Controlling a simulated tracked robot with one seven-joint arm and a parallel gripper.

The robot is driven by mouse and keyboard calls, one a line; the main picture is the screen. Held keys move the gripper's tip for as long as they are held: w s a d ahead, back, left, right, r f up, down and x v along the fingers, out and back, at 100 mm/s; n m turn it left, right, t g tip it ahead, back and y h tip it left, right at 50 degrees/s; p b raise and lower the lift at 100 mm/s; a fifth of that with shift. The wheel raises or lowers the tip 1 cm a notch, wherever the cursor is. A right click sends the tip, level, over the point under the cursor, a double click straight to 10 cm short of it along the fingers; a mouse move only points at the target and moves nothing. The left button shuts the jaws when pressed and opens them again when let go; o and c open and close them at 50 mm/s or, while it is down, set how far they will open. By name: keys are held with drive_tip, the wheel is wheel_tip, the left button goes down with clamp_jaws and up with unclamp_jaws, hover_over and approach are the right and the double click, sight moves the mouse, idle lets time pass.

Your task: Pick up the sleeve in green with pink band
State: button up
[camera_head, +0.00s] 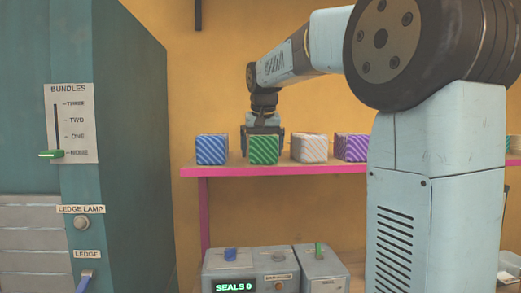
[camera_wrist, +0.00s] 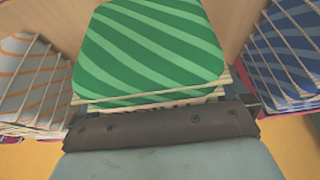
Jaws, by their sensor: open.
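A green sleeve (camera_head: 263,150) with lighter green slanting stripes stands on the pink-edged shelf (camera_head: 225,172), between a blue one and a pale one. It also fills the upper middle of the wrist view (camera_wrist: 150,45), with cream edges showing beneath it. I see no pink band on it in either view. My gripper (camera_head: 264,131) points down just behind and above this green sleeve in the head view. It is open. The sleeve hides the lower ends of the fingers, so I cannot tell whether they touch it.
A blue striped sleeve (camera_head: 212,150) stands close on the left, an orange-and-white one (camera_head: 309,148) and a purple one (camera_head: 352,147) on the right. Part of another green item (camera_head: 515,143) shows at the far right. A teal cabinet (camera_head: 135,120) stands left; grey control boxes (camera_head: 245,265) sit below.

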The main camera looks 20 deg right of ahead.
drive_tip(key=c, duration=0.9)
drive_tip(key=shift+c, duration=0.3)
drive_tip(key=shift+r, duration=0.15)
